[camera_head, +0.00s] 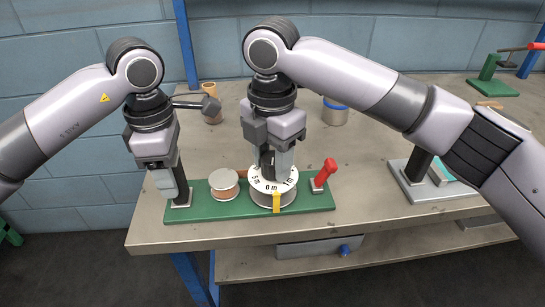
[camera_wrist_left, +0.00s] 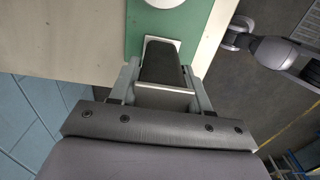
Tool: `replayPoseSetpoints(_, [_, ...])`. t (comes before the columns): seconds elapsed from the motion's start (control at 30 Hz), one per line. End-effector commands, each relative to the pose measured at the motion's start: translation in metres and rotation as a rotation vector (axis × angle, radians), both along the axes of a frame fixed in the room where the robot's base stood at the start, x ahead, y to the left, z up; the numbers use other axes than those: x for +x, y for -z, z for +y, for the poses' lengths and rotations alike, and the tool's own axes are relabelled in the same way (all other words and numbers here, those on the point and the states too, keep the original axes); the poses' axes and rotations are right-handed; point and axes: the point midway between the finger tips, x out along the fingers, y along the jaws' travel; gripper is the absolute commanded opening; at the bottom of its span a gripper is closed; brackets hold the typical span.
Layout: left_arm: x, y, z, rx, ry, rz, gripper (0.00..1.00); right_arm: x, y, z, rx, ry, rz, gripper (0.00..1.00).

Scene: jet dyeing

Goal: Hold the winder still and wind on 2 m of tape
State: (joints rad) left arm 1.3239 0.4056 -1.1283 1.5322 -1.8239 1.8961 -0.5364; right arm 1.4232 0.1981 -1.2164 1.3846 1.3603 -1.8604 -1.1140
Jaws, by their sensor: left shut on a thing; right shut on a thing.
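The winder has a green base (camera_head: 255,214) along the front edge of the bench. On it sit a spool of pinkish tape (camera_head: 224,184), a white dial drum (camera_head: 265,186) with metre marks, and a red lever (camera_head: 325,173). A yellow pointer (camera_head: 277,203) stands at the drum's front, close to the "0 m" mark. My left gripper (camera_head: 176,187) is shut on the dark upright grip at the base's left end; the grip (camera_wrist_left: 163,62) shows between the fingers in the left wrist view. My right gripper (camera_head: 274,170) is shut over the drum's top; the part held is mostly hidden by its fingers.
Behind the winder stand a small tan cup (camera_head: 209,88) and a pot with a blue band (camera_head: 335,113). A grey plate device (camera_head: 435,188) is at the right, partly behind my right arm. A green stand (camera_head: 490,84) is at the far right. A drawer (camera_head: 318,247) hangs below.

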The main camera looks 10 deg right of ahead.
Motion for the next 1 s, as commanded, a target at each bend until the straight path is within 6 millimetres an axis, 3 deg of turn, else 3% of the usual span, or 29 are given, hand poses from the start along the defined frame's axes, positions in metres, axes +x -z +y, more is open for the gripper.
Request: replayPoseSetpoints(1.0, [-0.0007,0.0005,-0.002,-0.003,0.004,0.0,0.15,0.0021,-0.0014,0.0031,0.007,0.959,0.0,0.13])
